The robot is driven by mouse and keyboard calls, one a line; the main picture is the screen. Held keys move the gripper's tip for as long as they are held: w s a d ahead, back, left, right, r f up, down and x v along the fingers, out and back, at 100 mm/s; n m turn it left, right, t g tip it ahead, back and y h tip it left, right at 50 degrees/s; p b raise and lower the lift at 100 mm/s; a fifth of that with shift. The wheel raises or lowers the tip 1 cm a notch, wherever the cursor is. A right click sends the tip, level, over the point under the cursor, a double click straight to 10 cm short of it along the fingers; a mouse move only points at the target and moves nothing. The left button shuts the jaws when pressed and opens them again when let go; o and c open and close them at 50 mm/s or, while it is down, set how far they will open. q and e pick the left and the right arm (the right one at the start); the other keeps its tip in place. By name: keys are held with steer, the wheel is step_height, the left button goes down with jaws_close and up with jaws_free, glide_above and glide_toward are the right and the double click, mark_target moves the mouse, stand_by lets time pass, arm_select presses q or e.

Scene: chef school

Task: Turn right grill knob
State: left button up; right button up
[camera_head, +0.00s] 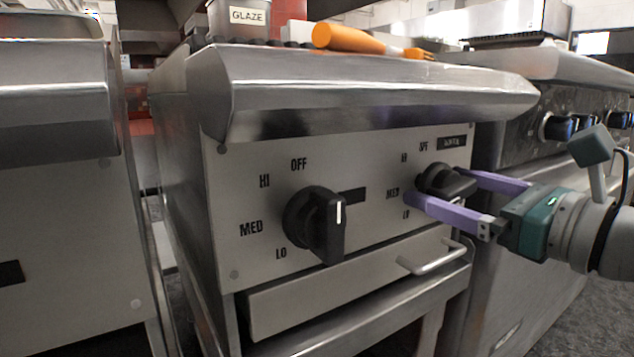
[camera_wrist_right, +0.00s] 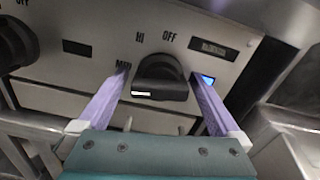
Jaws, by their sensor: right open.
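The right grill knob (camera_head: 443,182) is black and sits on the grey front panel at the right, with OFF, HI, MED and LO printed around it. In the right wrist view the same knob (camera_wrist_right: 160,80) shows its white mark on the handle's left part. My right gripper (camera_head: 455,190) is open, with its purple fingers on either side of the knob; I cannot tell if they touch it. The gripper (camera_wrist_right: 160,100) also shows in the wrist view, its fingers apart around the knob. My left gripper is not in view.
The left grill knob (camera_head: 318,224) is black, with a white mark. A drawer handle (camera_head: 433,258) juts out below. A steel ledge (camera_head: 370,95) overhangs the panel. An orange-handled tool (camera_head: 348,39) and a GLAZE container (camera_head: 240,20) are on top. Another stove (camera_head: 520,120) stands right.

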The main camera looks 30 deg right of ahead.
steer(key=c, duration=1.3)
steer(key=m+p, duration=0.2)
steer(key=m, duration=0.2)
steer(key=shift+r+m, duration=0.1)
steer(key=shift+m, duration=0.2)
steer(key=m+p, duration=0.3)
steer(key=m, duration=0.2)
steer(key=shift+m, duration=0.3)
steer(key=m+p, duration=0.3)
steer(key=m, duration=0.2)
steer(key=m+p, duration=0.2)
steer(key=m, duration=0.2)
steer(key=shift+m, duration=0.3)
